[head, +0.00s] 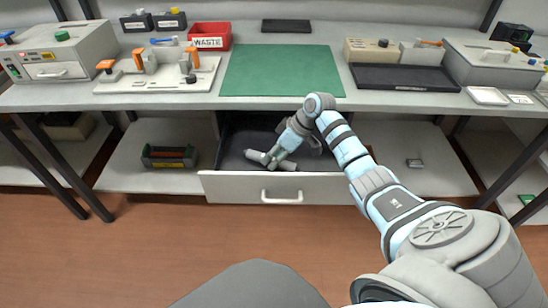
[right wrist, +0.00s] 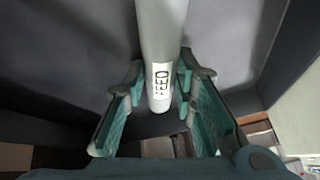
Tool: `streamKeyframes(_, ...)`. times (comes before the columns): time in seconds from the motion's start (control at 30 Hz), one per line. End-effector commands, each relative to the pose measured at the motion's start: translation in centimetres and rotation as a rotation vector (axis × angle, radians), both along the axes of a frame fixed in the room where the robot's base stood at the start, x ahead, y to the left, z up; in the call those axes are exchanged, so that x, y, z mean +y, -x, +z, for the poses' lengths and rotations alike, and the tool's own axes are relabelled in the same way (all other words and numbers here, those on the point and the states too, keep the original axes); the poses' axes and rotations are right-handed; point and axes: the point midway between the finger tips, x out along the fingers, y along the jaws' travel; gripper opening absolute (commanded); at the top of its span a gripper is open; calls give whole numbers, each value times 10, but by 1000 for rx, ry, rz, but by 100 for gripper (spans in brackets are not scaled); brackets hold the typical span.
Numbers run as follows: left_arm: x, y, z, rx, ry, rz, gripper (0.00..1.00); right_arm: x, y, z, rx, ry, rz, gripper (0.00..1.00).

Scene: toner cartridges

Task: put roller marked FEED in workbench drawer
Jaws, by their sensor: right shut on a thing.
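The roller marked FEED (right wrist: 158,35) is a pale grey cylinder with a white FEED label near one end. My right gripper (right wrist: 161,88) is shut on it near the labelled end, with a teal finger on each side. In the head view the right gripper (head: 273,157) reaches down into the open workbench drawer (head: 228,188), and the roller (head: 256,156) lies across its fingers, inside the drawer opening. Whether the roller touches the drawer floor I cannot tell. My left gripper is not in view.
The drawer is pulled out under the bench top, its dark interior mostly free. On the bench are a green mat (head: 282,70), a red WASTE bin (head: 209,36) and a dark tray (head: 404,77). A small crate (head: 168,157) stands on the lower shelf at left.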

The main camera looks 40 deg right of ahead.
Motion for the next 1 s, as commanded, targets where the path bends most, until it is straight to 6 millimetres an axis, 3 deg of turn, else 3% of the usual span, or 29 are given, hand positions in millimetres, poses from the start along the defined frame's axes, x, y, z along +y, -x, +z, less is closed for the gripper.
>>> streamKeyframes(0.03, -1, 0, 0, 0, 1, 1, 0, 0, 0, -1, 1, -1, 0, 0)
streamKeyframes(0.07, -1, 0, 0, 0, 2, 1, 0, 0, 0, -2, 1, 0, -1, 26)
streamKeyframes(0.2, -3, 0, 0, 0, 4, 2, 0, 0, 0, -2, 0, 0, -1, 45)
streamKeyframes(0.47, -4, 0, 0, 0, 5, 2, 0, 0, 0, -1, 0, 0, 0, 45)
streamKeyframes(0.57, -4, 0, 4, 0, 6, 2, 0, -3, 2, 8, 0, 1, 0, 45)
streamKeyframes(0.9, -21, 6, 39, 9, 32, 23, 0, -34, 32, 86, 0, 4, -2, 45)
streamKeyframes(1.0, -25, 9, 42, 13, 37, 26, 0, -39, 38, 101, 0, 3, -1, 45)
